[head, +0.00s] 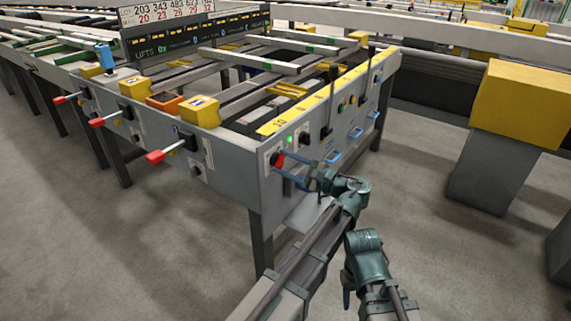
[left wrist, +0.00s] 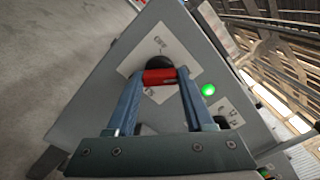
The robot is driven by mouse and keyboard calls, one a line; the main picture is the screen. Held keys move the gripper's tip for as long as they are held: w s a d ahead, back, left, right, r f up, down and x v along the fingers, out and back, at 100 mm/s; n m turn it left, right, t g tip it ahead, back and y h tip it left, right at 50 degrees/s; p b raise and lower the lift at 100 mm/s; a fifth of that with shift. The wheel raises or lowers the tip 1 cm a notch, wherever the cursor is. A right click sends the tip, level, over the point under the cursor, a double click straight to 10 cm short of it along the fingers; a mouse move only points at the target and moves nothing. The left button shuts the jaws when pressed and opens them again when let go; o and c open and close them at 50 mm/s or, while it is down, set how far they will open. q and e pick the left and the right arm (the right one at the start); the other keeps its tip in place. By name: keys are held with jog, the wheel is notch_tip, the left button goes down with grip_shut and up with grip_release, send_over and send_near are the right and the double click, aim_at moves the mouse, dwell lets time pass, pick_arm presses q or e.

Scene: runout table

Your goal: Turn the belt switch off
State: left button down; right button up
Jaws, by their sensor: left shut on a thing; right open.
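The belt switch (head: 277,159) is a red handle on a dark round base, on the near corner of the grey table's end panel. The left wrist view shows its red handle (left wrist: 160,77) across a black knob on a pale label plate. My left gripper (head: 286,168) has its blue fingers closed on the handle, one on each side. These fingertips (left wrist: 160,80) also show in the left wrist view. A green lamp (head: 291,140) is lit beside the switch, and this lamp (left wrist: 208,90) glows in the wrist view too. My right gripper (head: 348,288) is low, apart from the panel, its fingers unclear.
More controls, including blue handles (head: 333,158) and a black lever (head: 327,115), line the panel to the right. Red-tipped levers (head: 155,156) stick out of the left side. A yellow-topped post (head: 517,104) stands at right, with open floor between.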

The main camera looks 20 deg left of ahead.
pick_arm(q)
jog(key=n, duration=1.3)
jog(key=shift+n, duration=1.8)
jog(key=shift+c, duration=1.4)
grip_release()
jog(key=shift+d, duration=0.1)
